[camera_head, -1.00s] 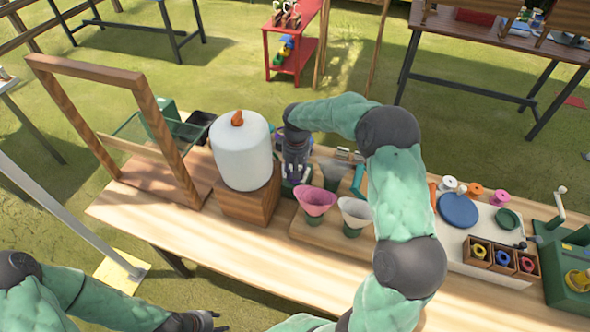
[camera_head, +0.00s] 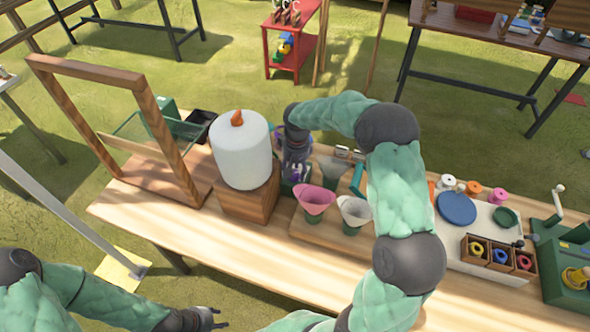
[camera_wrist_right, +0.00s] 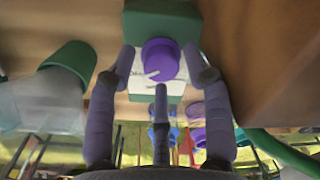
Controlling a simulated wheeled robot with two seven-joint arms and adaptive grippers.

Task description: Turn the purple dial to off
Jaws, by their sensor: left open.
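The purple dial (camera_wrist_right: 160,60) sits on a green box with a white face (camera_wrist_right: 175,85) in the right wrist view. A pale pointer mark shows on the dial. My right gripper (camera_wrist_right: 159,65) is open, with its fingers spread around the dial. Gaps show between the side fingers and the dial; I cannot tell whether any finger touches it. In the head view my right gripper (camera_head: 295,178) is low over the green box, just right of the wooden block, and hides most of the dial. My left gripper (camera_head: 222,318) is open and empty at the bottom edge.
A white tank (camera_head: 242,150) on a wooden block (camera_head: 248,202) stands close left of my right gripper. A pink funnel (camera_head: 315,198) and a white funnel (camera_head: 355,211) stand close to the right. A wooden frame (camera_head: 175,165) stands further left. The table's front strip is clear.

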